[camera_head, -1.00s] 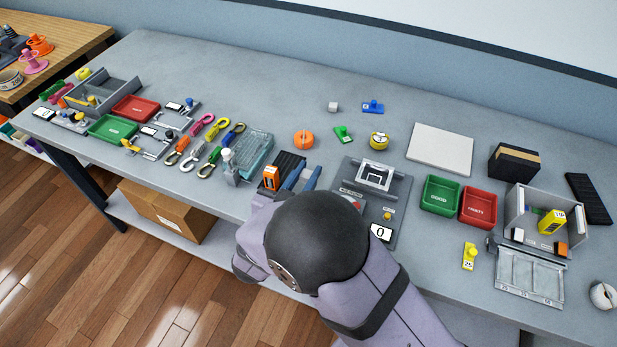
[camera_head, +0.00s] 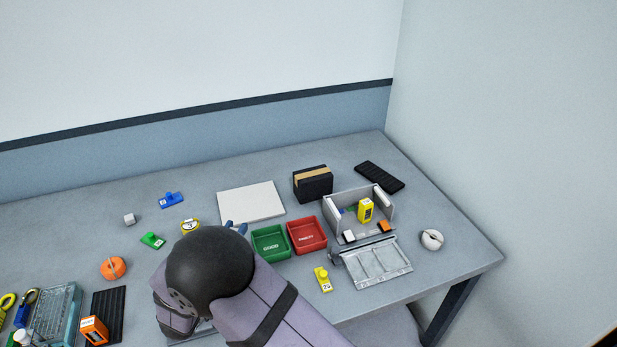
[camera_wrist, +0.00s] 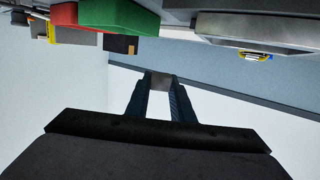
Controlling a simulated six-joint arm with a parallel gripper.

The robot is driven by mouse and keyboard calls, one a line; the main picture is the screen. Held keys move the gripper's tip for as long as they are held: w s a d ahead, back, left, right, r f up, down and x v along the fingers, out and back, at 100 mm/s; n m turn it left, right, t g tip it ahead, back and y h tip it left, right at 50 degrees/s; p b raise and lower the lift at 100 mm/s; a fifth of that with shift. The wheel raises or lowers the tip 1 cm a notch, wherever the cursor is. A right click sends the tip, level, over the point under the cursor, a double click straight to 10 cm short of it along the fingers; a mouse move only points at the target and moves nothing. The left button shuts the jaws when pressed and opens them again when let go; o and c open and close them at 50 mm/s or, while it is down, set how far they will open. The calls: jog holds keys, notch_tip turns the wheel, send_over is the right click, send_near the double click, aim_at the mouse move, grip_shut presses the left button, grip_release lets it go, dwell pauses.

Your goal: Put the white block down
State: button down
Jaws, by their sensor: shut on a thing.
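My gripper (camera_head: 238,228) shows only as blue finger parts beyond my dark wrist, between the white plate and the green tray. In the wrist view, the gripper (camera_wrist: 161,82) is shut on a small block (camera_wrist: 160,80), which I take to be the white block; it looks grey in shade. The held block is hidden in the head view. The wrist view shows it against the wall, apart from any surface. A separate small pale cube (camera_head: 129,219) sits on the table at left.
The white plate (camera_head: 251,202) lies flat behind the gripper. Green (camera_head: 270,244) and red (camera_head: 307,236) trays stand to its right, with a grey open box (camera_head: 380,232) beyond. The table's back left is largely clear.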

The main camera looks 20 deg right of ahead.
jog(key=w+d+m+g+h, duration=0.1)
jog(key=d, duration=0.5)
jog(key=w+d+r+m+g+h+b, duration=0.1)
jog(key=w+d+m+h, duration=0.1)
jog(key=d, duration=0.5)
jog(key=w+d+r+m+g+h, duration=0.1)
jog(key=w+d+g, duration=0.1)
jog(key=d, duration=0.4)
jog(key=shift+w+d+m+h+b, duration=0.15)
jog(key=shift+d+m+h+b, duration=0.25)
jog(key=w+d+r, duration=0.1)
jog(key=d, duration=0.2)
jog(key=d+r+m+g, duration=0.1)
jog(key=d, duration=0.2)
jog(key=w+d+r+g+h+b, duration=0.1)
jog(key=d, duration=0.3)
jog(key=shift+w+d+r+m, duration=0.1)
jog(key=shift+w+r+m, duration=0.15)
jog(key=shift+w+m, duration=0.05)
jog(key=w+r, duration=0.4)
jog(key=n+t+y, duration=0.3)
jog(key=n+t, duration=0.1)
send_over(313, 173)
jog(key=shift+f+p, duration=0.4)
jog(key=shift+f, duration=4.2)
